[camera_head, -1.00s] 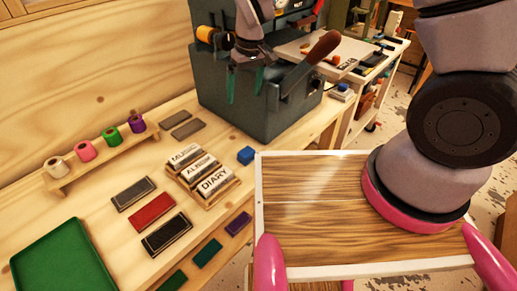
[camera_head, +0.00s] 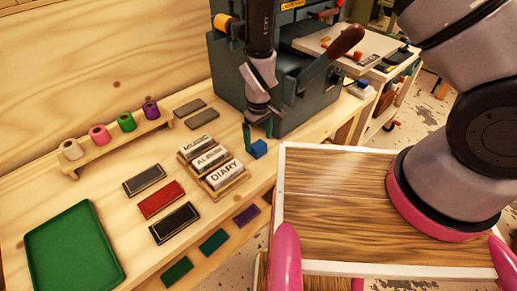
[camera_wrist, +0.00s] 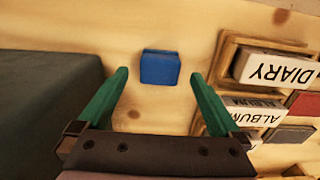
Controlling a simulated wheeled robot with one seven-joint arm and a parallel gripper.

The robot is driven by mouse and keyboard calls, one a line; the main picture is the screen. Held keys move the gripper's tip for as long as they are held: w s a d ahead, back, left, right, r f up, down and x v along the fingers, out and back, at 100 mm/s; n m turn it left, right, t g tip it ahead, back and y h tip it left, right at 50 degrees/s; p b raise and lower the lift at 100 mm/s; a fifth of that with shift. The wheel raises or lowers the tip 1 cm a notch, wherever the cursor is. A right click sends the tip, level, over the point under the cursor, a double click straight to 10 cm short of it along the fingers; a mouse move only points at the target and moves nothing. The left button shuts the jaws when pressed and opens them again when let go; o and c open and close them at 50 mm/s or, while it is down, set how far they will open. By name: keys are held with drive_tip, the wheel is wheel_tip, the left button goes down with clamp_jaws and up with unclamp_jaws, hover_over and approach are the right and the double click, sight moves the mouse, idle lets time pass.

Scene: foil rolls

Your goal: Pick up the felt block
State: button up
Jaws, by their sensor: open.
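The small blue block (camera_head: 259,149), which I take as the felt block, lies on the wooden bench near its front edge, right of the label holder. My gripper (camera_head: 258,132) has green fingers and is open, close above the block in the head view. In the wrist view the block (camera_wrist: 160,68) shows whole, between and slightly beyond the open fingertips (camera_wrist: 160,75). Nothing is held. I cannot tell the exact height of the fingertips above the bench.
Flat pads (camera_head: 161,199), a green tray (camera_head: 72,250) and a spool rack (camera_head: 118,143) lie further left.

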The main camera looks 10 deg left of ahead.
sight(258, 144)
wheel_tip(258, 144, down, 4)
drive_tip(key=shift+w+a+r, duration=0.1)
drive_tip(key=c, duration=1.4)
drive_tip(key=shift+r, duration=0.1)
wheel_tip(258, 144, up, 10)
drive_tip(key=shift+f, duration=0.1)
